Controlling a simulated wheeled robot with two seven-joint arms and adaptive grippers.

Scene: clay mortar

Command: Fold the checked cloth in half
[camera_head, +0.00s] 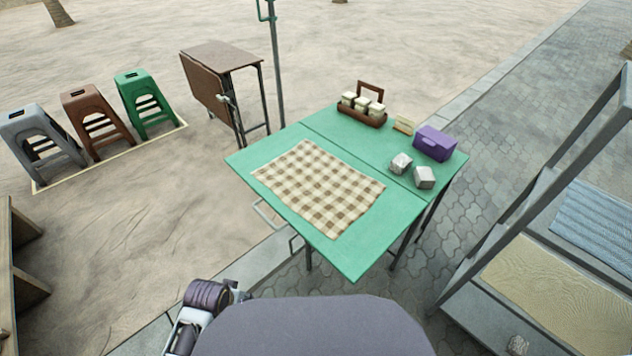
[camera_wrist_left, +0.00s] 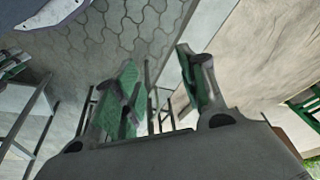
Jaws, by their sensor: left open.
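The checked cloth (camera_head: 318,188), brown and cream, lies spread flat on the left part of the green folding table (camera_head: 350,262). Its edges look slightly wavy, and no fold shows in it. My left gripper (camera_wrist_left: 157,62) is open in the left wrist view, with nothing between its fingers. Part of my left arm shows at the bottom of the head view, apart from the table and cloth. My right gripper is not in view.
On the table's far side stand a brown caddy with jars (camera_head: 363,107), a purple box (camera_head: 434,143) and two small grey-white blocks (camera_head: 401,163). Stools (camera_head: 145,103) and a brown folded table (camera_head: 220,57) stand at left. A shelf rack (camera_head: 545,275) stands at right.

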